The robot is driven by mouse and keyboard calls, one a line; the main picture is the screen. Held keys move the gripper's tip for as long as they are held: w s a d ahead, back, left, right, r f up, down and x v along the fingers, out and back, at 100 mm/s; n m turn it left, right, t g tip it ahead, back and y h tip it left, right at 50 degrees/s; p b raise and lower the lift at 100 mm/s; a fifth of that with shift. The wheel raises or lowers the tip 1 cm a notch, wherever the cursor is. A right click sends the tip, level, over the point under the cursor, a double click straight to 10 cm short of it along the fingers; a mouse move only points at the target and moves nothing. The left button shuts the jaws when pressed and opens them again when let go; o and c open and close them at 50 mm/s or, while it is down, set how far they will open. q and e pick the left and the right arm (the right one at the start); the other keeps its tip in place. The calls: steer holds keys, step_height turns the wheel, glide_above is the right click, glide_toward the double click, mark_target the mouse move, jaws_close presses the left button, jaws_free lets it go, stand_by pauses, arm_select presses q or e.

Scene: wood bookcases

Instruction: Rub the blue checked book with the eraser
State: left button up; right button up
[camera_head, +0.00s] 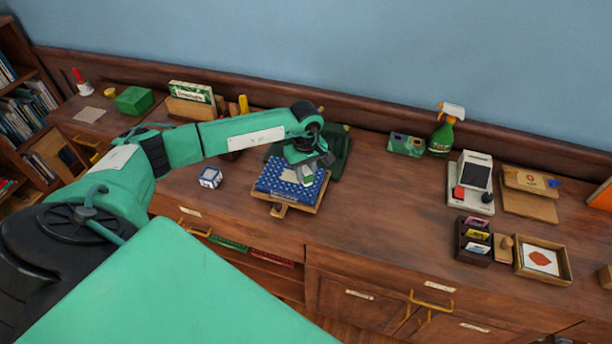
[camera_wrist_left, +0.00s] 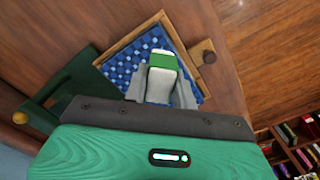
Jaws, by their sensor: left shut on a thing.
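The blue checked book (camera_head: 277,182) lies flat on a small wooden board (camera_head: 296,206) on the wooden cabinet top. It also shows in the left wrist view (camera_wrist_left: 118,68), partly hidden behind my gripper. My left gripper (camera_head: 307,177) is over the right part of the book, pointing down. My right gripper is not in view.
A blue and white cube (camera_head: 210,177) stands left of the book. A dark green stand (camera_head: 339,150) is behind it. A green spray bottle (camera_head: 445,130), a card reader-like device (camera_head: 472,182) and a wooden tray (camera_head: 559,276) are to the right. The top between is clear.

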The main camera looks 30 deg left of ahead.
arm_select(q)
steer(key=shift+r, duration=1)
